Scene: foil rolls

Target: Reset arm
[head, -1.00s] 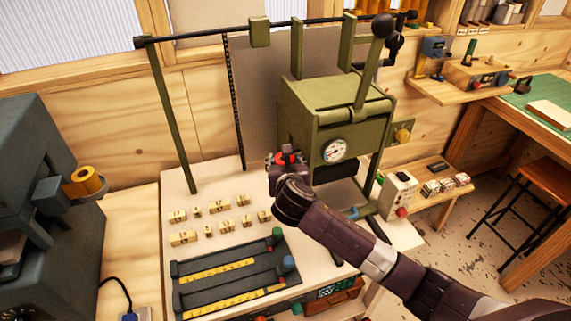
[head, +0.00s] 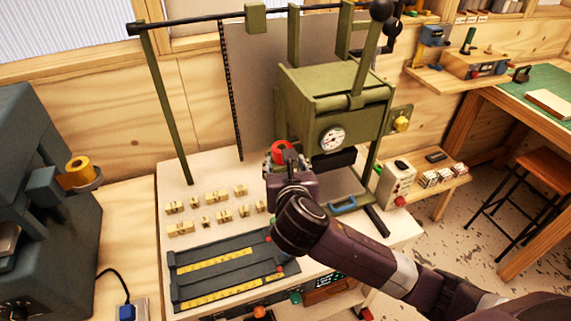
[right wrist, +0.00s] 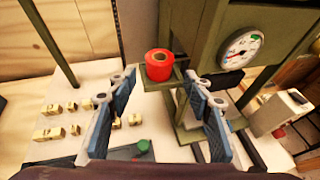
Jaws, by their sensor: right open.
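My right gripper (head: 287,163) is in front of the olive-green press (head: 338,100), above the white tabletop. In the right wrist view its two blue-padded fingers (right wrist: 160,108) are spread wide with nothing between them. A red roll (right wrist: 158,64) sits on a small green holder beyond the fingertips, apart from them. The red roll also shows in the head view (head: 281,148), just behind the gripper and partly hidden by it. My left gripper is not in view.
Several brass type blocks (head: 181,228) lie left of the gripper. A dark slotted tray with yellow rulers (head: 215,262) is in front. A control box with a red button (head: 396,183) stands right of the press. A grey machine (head: 40,200) stands at far left.

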